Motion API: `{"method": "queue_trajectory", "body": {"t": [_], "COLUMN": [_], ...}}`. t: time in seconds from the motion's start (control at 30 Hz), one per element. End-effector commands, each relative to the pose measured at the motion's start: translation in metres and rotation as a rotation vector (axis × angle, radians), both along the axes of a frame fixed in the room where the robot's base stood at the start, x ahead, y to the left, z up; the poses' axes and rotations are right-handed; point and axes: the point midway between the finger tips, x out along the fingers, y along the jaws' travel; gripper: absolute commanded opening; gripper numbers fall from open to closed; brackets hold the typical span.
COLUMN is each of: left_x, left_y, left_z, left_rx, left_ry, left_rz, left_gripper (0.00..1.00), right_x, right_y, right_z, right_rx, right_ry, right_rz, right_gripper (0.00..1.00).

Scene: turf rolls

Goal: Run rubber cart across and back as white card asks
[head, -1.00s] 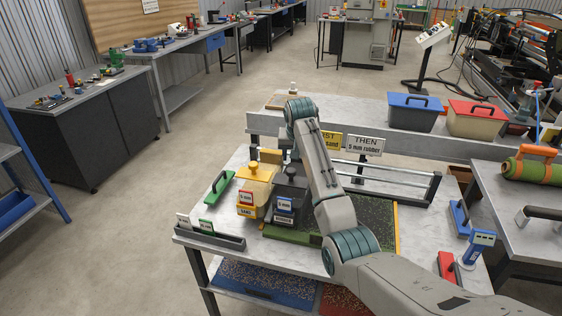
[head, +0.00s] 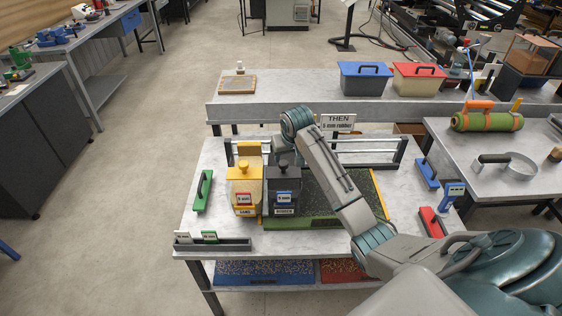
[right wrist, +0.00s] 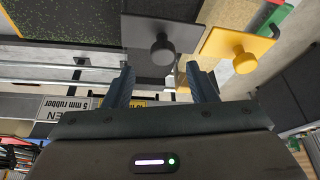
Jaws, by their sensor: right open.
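The black rubber cart (head: 285,190) stands on the near table beside the yellow sand cart (head: 246,192), at the left end of the dark speckled turf (head: 355,190). The white card (head: 338,122) reads "THEN 5 mm rubber" and stands behind the rails; it shows upside down in the right wrist view (right wrist: 70,108). My right gripper (right wrist: 160,84) is open, with nothing between its fingers. The rubber cart's black knob (right wrist: 163,48) is just beyond the fingertips, apart from them. In the head view my right arm hides much of the gripper and the turf. My left gripper is out of view.
A green-handled tool (head: 203,190) lies left of the carts, and a grey card rack (head: 212,243) sits at the front left. Blue (head: 427,173) and red (head: 432,222) tools lie at the right. Metal rails (head: 370,152) run along the back.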

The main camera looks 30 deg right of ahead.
Motion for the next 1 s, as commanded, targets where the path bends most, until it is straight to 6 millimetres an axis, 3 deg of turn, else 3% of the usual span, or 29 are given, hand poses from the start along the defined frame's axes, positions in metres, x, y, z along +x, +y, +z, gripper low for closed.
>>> {"method": "queue_trajectory", "body": {"t": [0.17,0.4,0.83,1.0], "left_x": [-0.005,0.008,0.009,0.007], "left_y": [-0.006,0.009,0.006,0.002], "left_z": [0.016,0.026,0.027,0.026], "left_rx": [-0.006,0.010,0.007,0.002], "left_ry": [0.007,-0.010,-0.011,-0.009], "left_rz": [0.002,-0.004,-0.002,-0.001], "left_gripper": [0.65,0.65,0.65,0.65], "right_x": [0.013,0.025,0.029,0.029], "right_y": [-0.003,-0.006,-0.007,-0.007], "right_z": [-0.030,-0.060,-0.070,-0.070], "right_rx": [0.003,0.001,0.000,0.001], "right_ry": [0.004,0.002,-0.001,-0.001], "right_rz": [-0.001,-0.001,0.000,0.000], "right_gripper": [0.52,0.52,0.52,0.18]}}
